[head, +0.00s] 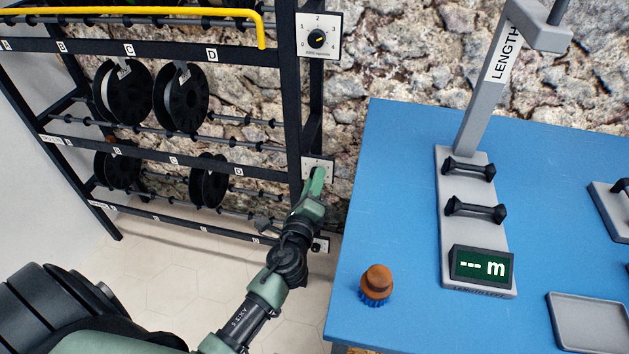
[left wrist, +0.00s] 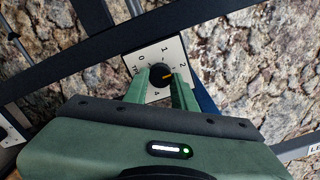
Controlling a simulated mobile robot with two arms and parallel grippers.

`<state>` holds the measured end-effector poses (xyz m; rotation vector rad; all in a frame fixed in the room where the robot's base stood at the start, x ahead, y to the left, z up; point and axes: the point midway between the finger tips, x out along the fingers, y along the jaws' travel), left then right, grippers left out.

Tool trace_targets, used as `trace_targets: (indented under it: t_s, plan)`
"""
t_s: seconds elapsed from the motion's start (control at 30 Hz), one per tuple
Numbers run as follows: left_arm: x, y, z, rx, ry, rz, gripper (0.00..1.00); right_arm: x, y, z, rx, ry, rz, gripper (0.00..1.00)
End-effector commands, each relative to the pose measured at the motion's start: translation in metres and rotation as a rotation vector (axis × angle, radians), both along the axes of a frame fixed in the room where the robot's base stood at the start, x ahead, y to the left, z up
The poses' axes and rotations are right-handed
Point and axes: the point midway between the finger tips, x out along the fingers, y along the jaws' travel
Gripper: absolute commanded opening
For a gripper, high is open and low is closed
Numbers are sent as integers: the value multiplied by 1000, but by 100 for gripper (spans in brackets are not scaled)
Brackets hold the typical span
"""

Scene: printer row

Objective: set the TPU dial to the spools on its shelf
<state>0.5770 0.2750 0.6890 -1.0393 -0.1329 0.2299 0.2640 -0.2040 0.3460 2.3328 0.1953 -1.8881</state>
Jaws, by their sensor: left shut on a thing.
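My left gripper (head: 316,186) is at the middle dial plate (head: 318,163) on the rack's right post. In the left wrist view its two fingers (left wrist: 161,88) are shut on the black dial knob (left wrist: 159,74). The plate's name is only partly readable. Black spools hang in the rack: two on the middle level (head: 181,98) and two lower (head: 208,181). My right gripper is out of view.
Another dial (head: 318,39) sits higher on the post, and a small one (head: 320,245) lower. A blue table (head: 400,190) stands to the right with a length meter (head: 480,225), a brown-topped brush (head: 377,283) and a grey tray (head: 590,322). A yellow bar (head: 150,12) crosses the rack's top.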

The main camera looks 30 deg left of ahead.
Motion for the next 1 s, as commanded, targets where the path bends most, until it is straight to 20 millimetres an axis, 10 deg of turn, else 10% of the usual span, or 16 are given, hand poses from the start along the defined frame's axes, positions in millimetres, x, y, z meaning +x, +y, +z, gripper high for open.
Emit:
trace_targets:
  t_s: [0.13, 0.17, 0.23, 0.63, 1.0]
  plan:
    - [0, 0, -2, -2, 2, -1, 0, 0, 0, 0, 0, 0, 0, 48]
    - [0, 0, -2, -2, 2, -1, 29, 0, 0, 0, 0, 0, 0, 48]
    - [0, 0, -1, -2, 2, -1, 47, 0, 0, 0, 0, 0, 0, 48]
    - [-6, -2, -1, -2, 2, 0, 47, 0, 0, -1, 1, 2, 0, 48]
    - [-63, -17, -3, -4, 3, 0, 47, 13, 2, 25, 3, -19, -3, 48]
